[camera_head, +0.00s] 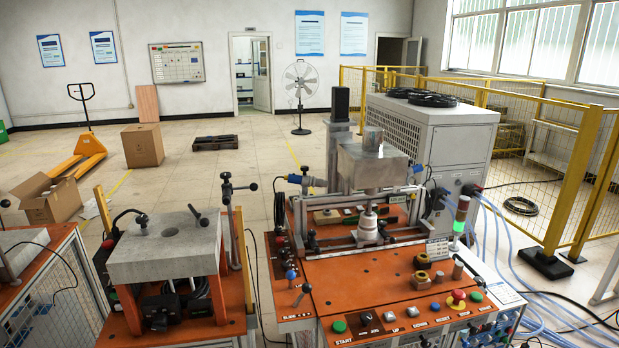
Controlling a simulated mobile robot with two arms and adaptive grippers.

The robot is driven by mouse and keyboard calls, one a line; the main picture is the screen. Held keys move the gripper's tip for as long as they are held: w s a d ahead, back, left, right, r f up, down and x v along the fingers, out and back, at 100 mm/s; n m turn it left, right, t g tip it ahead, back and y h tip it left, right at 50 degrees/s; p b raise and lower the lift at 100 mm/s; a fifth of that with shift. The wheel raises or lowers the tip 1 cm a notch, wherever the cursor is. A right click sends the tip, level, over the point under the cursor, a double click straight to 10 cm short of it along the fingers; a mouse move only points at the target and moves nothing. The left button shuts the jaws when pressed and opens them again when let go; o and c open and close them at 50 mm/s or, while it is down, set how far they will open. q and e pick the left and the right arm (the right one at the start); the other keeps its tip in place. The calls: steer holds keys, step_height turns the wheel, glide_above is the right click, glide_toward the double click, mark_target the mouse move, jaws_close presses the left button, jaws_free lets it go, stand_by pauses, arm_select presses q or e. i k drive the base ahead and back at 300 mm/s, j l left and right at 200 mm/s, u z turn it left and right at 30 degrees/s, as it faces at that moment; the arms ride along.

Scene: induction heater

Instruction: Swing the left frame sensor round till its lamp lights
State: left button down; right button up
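The machine has an orange table (370,285) with a metal frame (365,245) standing on it. A small blue-ended sensor (296,179) with a dark body is at the frame's left upper side, with a cable hanging below it. I cannot make out a lit lamp on it; it is too small to tell. A similar blue sensor (416,169) is at the frame's right side. A metal block (372,166) sits between them above a white stepped insulator (368,227). Neither of my grippers is in view.
A signal tower (461,217) glows green at the table's right. Push buttons and a red emergency stop (457,297) line the front edge. A second orange bench (175,325) with a grey slab (165,247) stands left, with upright clamp handles (227,187) between. A grey cabinet (430,130) stands behind.

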mark_target(307, 181)
steer(key=i+l+z, duration=0.45)
steer(key=i+l, duration=0.45)
steer(key=l, duration=0.15)
